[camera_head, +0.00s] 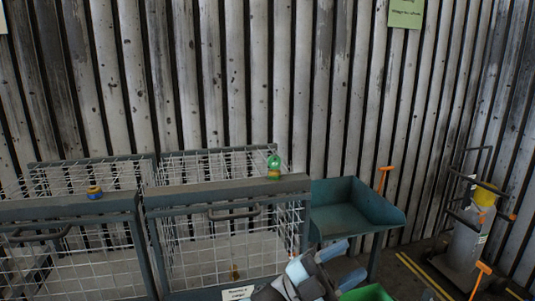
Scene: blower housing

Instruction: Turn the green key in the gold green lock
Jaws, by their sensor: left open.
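The green key (273,162) stands upright in the gold lock (273,175) on the top front bar of the right-hand wire cage. My left gripper (350,260) is at the bottom, right of centre, below and to the right of the lock and apart from it. Its light blue fingers are open and point right, with nothing seen between them. My right gripper is not in view.
A gold and blue lock (94,192) sits on the left cage (75,207). The right cage (225,192) has a handle on its front. A teal tray stand (345,200) stands beside it. A green bin (368,293) is near my gripper. A trolley with a cylinder (468,235) stands right.

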